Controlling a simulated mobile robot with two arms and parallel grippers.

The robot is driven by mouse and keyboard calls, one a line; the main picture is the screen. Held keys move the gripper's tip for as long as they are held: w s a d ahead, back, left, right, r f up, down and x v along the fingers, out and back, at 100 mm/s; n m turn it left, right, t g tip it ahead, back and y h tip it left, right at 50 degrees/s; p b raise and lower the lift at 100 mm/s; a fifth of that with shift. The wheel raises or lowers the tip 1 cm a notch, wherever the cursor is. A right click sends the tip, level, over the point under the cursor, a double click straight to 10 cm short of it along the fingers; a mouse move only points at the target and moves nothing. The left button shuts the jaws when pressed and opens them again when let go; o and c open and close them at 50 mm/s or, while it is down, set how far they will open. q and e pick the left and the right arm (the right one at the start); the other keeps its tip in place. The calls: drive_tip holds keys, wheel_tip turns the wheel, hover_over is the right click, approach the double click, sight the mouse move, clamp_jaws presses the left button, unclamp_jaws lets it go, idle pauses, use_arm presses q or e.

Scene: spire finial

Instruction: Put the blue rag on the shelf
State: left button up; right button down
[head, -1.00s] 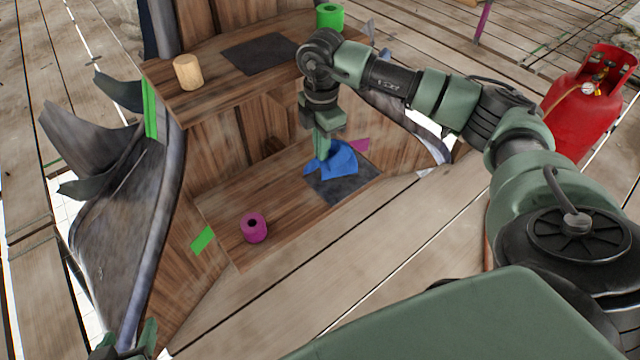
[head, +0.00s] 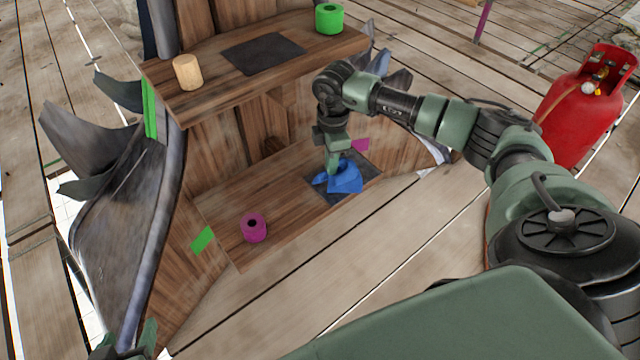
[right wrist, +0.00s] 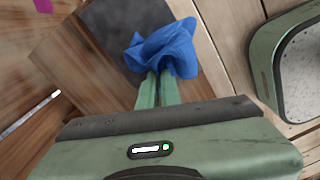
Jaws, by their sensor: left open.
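The blue rag (head: 346,180) is crumpled over the dark square (head: 322,190) on the lower wooden floor. It also shows in the right wrist view (right wrist: 165,48), at the fingertips. My right gripper (head: 334,172) points down with its fingers close together on the rag; whether the rag touches the square is unclear. The wooden shelf (head: 205,92) is above and behind, with its own dark square (head: 263,53). My left gripper (head: 128,345) is open and empty at the bottom left edge, partly out of view.
A wooden cylinder (head: 187,72) stands on the shelf's left and a green roll (head: 329,18) on its right. A magenta roll (head: 254,228) stands on the lower floor. A red gas cylinder (head: 580,110) is far right. The shelf's dark square is clear.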

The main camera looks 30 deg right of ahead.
drive_tip(key=a+f, duration=0.1)
drive_tip(key=a, duration=0.2)
drive_tip(key=a+f, duration=0.1)
drive_tip(key=a, duration=0.1)
drive_tip(key=a+f, duration=0.1)
drive_tip(key=a, duration=0.2)
drive_tip(key=shift+s+a+f, duration=0.15)
drive_tip(key=shift+a+f, duration=0.15)
drive_tip(key=shift+f, duration=0.05)
drive_tip(key=c, duration=1.2)
unclamp_jaws()
